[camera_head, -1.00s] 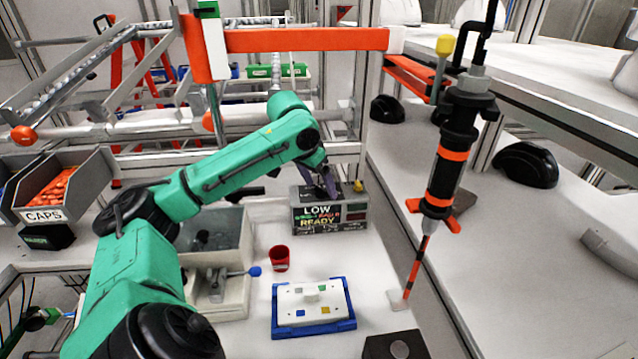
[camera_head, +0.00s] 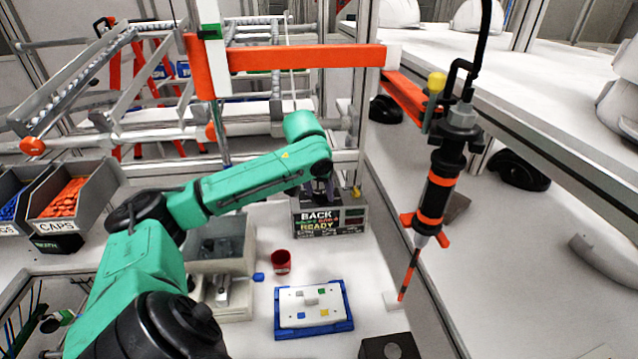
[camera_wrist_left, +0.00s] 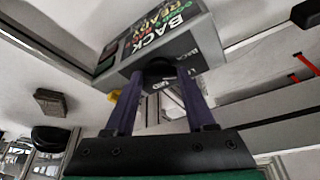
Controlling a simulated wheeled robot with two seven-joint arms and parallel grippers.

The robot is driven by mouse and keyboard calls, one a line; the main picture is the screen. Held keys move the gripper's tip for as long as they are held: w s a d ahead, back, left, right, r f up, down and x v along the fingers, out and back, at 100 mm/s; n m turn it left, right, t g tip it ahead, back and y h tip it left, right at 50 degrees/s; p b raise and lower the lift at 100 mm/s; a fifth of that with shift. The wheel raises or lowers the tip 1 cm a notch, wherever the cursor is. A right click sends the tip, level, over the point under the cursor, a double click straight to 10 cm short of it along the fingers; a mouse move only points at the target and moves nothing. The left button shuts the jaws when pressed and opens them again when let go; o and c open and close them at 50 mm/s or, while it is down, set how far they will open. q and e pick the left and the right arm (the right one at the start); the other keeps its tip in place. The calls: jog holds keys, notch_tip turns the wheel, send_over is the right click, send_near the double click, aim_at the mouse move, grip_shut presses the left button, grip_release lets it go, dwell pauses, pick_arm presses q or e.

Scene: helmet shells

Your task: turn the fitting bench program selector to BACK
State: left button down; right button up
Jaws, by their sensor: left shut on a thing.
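The program selector box (camera_head: 341,218) is a grey unit at the back of the bench. Its front display reads BACK, with READY lower down. In the left wrist view the box (camera_wrist_left: 193,62) shows with its BACK text sideways and a small BACK label on its top. My left gripper (camera_head: 318,192) reaches down onto the box top. In the left wrist view the gripper's two purple fingers (camera_wrist_left: 160,80) are shut on the dark round selector knob (camera_wrist_left: 158,68), which they partly hide. My right gripper is not in view.
A red cup (camera_head: 281,262) and a blue tray (camera_head: 280,326) with a white plate stand on the bench before the box. A black and orange hanging tool (camera_head: 434,195) is at the right. A grey bin of orange caps (camera_head: 62,197) is at the left.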

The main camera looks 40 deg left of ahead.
pick_arm(q)
jog(key=shift+c, duration=1.2)
grip_release()
jog(key=shift+r, duration=0.1)
jog(key=v, duration=1.4)
jog(key=shift+s+r, duration=0.2)
jog(key=shift+d, duration=0.15)
